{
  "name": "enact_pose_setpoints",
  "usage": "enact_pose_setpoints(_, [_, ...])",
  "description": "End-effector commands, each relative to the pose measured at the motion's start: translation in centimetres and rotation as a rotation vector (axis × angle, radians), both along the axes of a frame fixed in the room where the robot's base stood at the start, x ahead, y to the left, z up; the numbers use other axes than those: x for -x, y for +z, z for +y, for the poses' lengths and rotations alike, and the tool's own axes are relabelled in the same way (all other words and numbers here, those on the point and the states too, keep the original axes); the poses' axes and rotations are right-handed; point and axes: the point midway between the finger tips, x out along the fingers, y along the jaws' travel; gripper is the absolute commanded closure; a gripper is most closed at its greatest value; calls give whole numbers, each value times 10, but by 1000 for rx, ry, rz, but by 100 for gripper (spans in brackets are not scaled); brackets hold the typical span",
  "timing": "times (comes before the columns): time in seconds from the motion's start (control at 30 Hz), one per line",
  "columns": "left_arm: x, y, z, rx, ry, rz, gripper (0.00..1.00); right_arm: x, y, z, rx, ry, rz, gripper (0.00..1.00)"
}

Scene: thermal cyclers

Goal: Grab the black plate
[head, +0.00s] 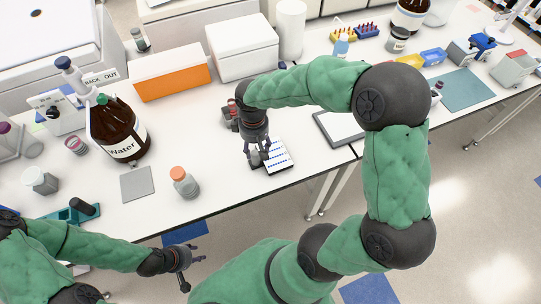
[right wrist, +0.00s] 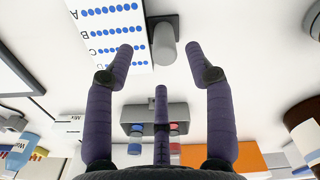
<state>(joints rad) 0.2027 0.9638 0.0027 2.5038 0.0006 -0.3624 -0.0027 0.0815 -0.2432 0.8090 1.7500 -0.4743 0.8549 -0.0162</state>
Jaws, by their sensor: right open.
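A dark plate-like base (right wrist: 178,22) with a grey cylinder (right wrist: 165,45) on it shows in the right wrist view, beside a white card (right wrist: 112,35) with rows of blue dots and letters. In the head view the card (head: 277,155) lies near the table's front edge, with dark edges of the base (head: 257,165) beside it. My right gripper (head: 258,153) is open and empty above them, partly hiding them. Its spread fingers also show in the right wrist view (right wrist: 157,62). My left gripper (head: 196,264) is open and empty, off the table's front edge at lower left.
A grey device with red and blue caps (right wrist: 153,118) stands close to my right gripper. A brown Water bottle (head: 117,128), an orange-capped bottle (head: 184,183) and a grey pad (head: 137,184) are to the left. A dark-framed tablet-like panel (head: 338,128) lies to the right.

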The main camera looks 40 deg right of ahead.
Motion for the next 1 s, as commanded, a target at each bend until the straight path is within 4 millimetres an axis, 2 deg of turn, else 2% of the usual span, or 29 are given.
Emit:
enact_pose_setpoints(0.17, [0, -2, 0, 0, 0, -1, 60, 0, -8, 1, 0, -1, -1, 46])
enact_pose_setpoints(0.5, [0, -15, 0, 0, 0, -1, 60, -1, -51, 4, -1, -1, 0, 46])
enact_pose_setpoints(0.77, [0, -15, 0, 0, 0, -1, 60, -1, -54, 4, -1, -1, -2, 46])
enact_pose_setpoints(0.97, [0, -15, 0, 0, 0, -1, 60, -1, -54, 4, -1, -1, -2, 99])
enact_pose_setpoints(1.0, [0, -15, 0, 0, 0, -1, 60, -1, -54, 4, 0, -1, -1, 100])
